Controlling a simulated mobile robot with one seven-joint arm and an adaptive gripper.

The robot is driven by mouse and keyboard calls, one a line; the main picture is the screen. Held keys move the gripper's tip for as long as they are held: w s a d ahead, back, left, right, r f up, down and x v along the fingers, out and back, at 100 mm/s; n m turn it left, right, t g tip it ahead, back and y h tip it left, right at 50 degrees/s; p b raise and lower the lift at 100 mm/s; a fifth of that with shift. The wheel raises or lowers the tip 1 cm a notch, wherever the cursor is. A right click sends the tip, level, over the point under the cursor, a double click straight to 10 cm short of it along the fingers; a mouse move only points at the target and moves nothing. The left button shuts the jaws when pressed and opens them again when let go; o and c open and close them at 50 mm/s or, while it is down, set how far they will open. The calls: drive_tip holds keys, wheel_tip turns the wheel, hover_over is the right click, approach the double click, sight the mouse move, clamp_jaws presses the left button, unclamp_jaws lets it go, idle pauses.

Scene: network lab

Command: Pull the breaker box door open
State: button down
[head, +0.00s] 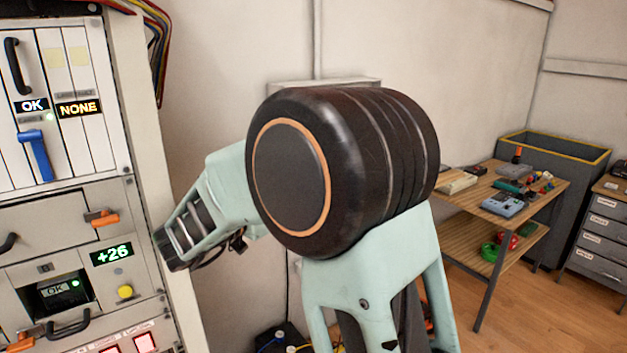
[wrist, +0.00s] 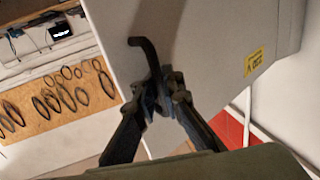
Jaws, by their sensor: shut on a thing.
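The breaker box is a pale grey wall box; its top edge (head: 300,83) shows behind my arm in the head view, and the rest is hidden there. In the wrist view its grey door (wrist: 205,60) fills the middle, tilted in the picture, with a small yellow label (wrist: 258,61) at its right. A dark bent handle (wrist: 146,45) stands out from the door. My gripper (wrist: 160,85) is shut on this handle.
An equipment rack (head: 150,150) with displays and levers stands close at the left. A wooden workbench (head: 548,190) with small tools, a grey bin (head: 575,190) and a drawer cabinet (head: 600,235) stand at the right. A pegboard with dark loops (wrist: 60,108) shows in the wrist view.

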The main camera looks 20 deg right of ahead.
drive_tip(key=shift+a+f, duration=0.1)
drive_tip(key=shift+a, duration=0.45)
drive_tip(key=c, duration=2.3)
unclamp_jaws()
drive_tip(key=shift+c, duration=0.2)
drive_tip(key=shift+s, duration=0.1)
drive_tip(key=v, duration=1.2)
drive_tip(key=shift+r, duration=0.2)
